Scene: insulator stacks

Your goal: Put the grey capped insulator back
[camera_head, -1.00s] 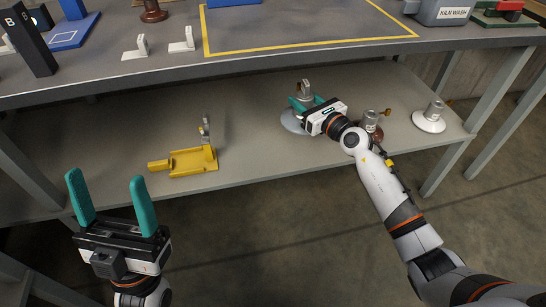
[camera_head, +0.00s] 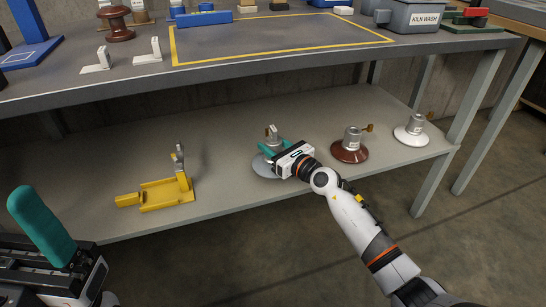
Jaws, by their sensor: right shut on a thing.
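The grey insulator (camera_head: 261,168) sits on the lower shelf, with a grey disc at its base and a metal cap on top. My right gripper (camera_head: 270,149) is shut on it near the cap; its teal fingers hide part of the body. The disc appears to rest on the shelf, but I cannot tell if it is slightly raised. My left gripper (camera_head: 38,228) is at the lower left, partly cut off by the frame. One teal finger shows, with no other finger against it.
On the lower shelf, a brown insulator (camera_head: 350,151) and a white one (camera_head: 411,133) stand to the right, and a yellow cradle (camera_head: 166,194) to the left. The upper bench (camera_head: 120,85) overhangs; it has a yellow-outlined area, white brackets and a KILN WASH bin (camera_head: 413,17).

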